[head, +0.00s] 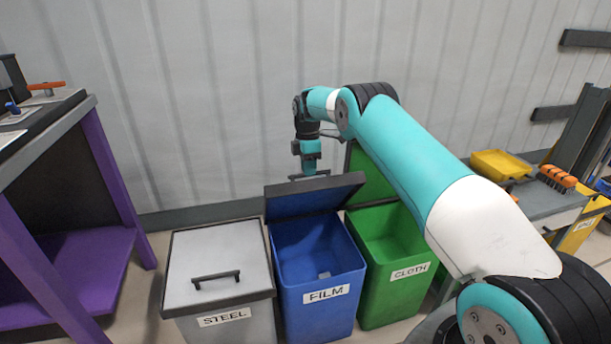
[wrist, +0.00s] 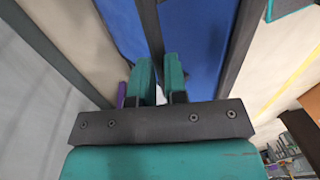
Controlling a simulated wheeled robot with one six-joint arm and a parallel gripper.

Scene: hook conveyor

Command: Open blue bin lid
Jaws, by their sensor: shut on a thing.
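The blue bin (head: 318,262), labelled FILM, stands between two other bins. Its blue lid (head: 312,201) with a dark rim is raised and tilted back, so the inside of the bin shows. A small pale thing lies on the bin's floor. My gripper (head: 309,177) is at the lid's upper edge, its fingers partly hidden. In the wrist view, the teal fingers (wrist: 158,80) are close together at a dark strip (wrist: 150,28) beside a blue surface (wrist: 195,40). I cannot tell whether they grip the lid's rim or its handle.
A grey bin labelled STEEL (head: 226,318) with its lid shut stands at the left. A green bin labelled CLOTH (head: 395,295) stands open at the right. A purple-legged workbench (head: 105,160) is at far left. A yellow tray (head: 500,164) sits at right. A wall is close behind.

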